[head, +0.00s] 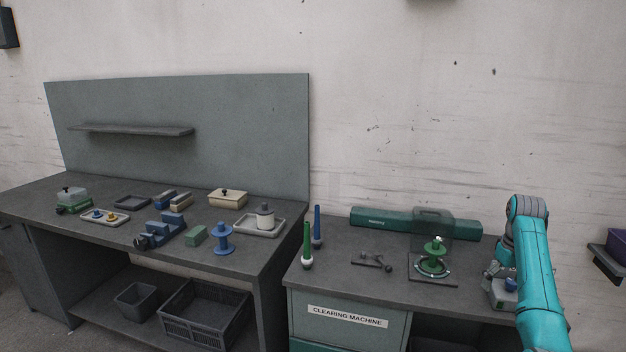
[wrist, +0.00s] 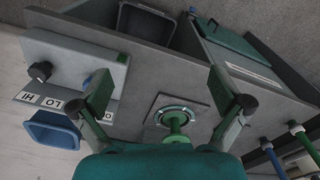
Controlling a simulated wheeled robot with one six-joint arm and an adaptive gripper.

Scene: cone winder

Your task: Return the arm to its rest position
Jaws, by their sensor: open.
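My teal arm (head: 537,285) reaches over the right end of the clearing machine bench in the head view. My gripper (head: 491,270) is at the far side of the arm, partly hidden by it, above or beside a light panel (head: 502,295). In the wrist view my gripper (wrist: 168,98) has its two fingers spread wide apart with nothing held between them. A green spool-like part (wrist: 175,122) on a square plate shows beyond the gap. The same green part (head: 435,246) stands left of my gripper in the head view.
The panel (wrist: 65,62) has a dark knob and HI/LO labels; a blue bin (wrist: 52,130) is beside it. A clear cover (head: 432,222) stands behind the green part. Green (head: 307,245) and blue (head: 317,227) upright spindles stand at the bench's left. A cluttered table (head: 75,235) is further left.

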